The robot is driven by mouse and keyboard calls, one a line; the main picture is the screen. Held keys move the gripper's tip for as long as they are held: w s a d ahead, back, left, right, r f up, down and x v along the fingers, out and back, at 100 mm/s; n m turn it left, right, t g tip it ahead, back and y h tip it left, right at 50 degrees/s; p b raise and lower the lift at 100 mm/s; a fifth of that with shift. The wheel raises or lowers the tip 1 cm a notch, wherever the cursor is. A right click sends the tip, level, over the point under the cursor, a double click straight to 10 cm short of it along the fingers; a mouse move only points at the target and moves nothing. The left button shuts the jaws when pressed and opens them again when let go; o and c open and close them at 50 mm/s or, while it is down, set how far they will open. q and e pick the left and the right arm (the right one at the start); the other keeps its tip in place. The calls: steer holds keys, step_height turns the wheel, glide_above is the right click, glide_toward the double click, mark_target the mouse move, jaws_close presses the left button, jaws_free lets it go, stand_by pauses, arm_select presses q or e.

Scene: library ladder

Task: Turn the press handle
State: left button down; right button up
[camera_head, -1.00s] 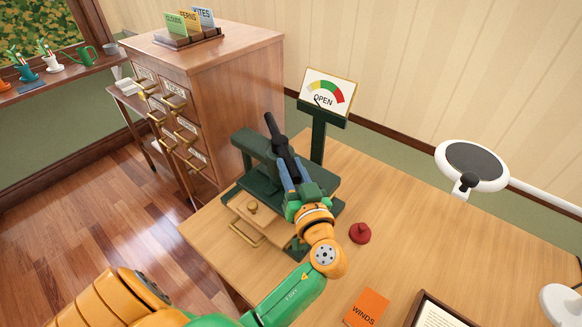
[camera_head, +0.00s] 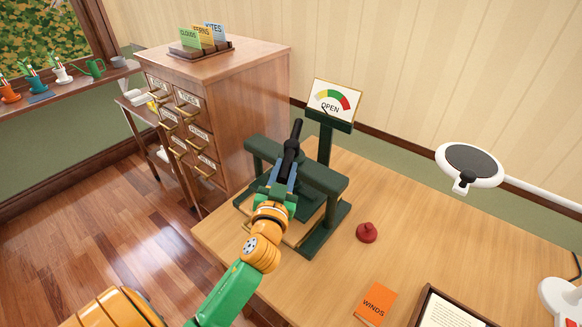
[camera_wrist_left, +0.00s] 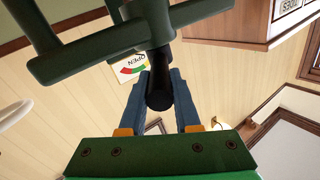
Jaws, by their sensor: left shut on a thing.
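The press (camera_head: 325,178) is a dark green frame standing on the wooden desk. Its black handle (camera_head: 292,150) lies across the top, tilted with its far end up and slightly right. My left gripper (camera_head: 282,177) is shut on the near end of the handle. In the left wrist view, the blue fingers (camera_wrist_left: 160,88) are on either side of the black handle end (camera_wrist_left: 158,92). A gauge sign (camera_head: 333,103) reading OPEN stands behind the press. My arm and gripper hide part of the press's lower front. My right gripper is not in view.
A red knob-like object (camera_head: 367,232) and an orange WINDS card (camera_head: 375,303) lie right of the press. A framed page (camera_head: 446,310) is at the front edge. A lamp (camera_head: 470,166) hangs at right. A drawer cabinet (camera_head: 240,100) stands behind left.

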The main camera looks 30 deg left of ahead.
arm_select(q)
steer(key=shift+s+a+r+m+t+h+p, duration=0.1)
steer(key=shift+a+m+t+h+p, duration=0.15)
steer(key=shift+h, duration=0.2)
steer(key=shift+s+a+m+t+h+p, duration=0.1)
steer(key=shift+a+m+t+h, duration=0.1)
steer(key=shift+m+h, duration=0.2)
steer(key=c, duration=0.9)
jaws_free()
steer(key=shift+o, duration=1.4)
steer(key=shift+w+a, duration=0.1)
steer(key=shift+w, duration=0.05)
steer(key=shift+w+f, duration=0.1)
steer(key=shift+f, duration=0.1)
steer(key=b+v, duration=0.2)
steer(key=v, duration=0.5)
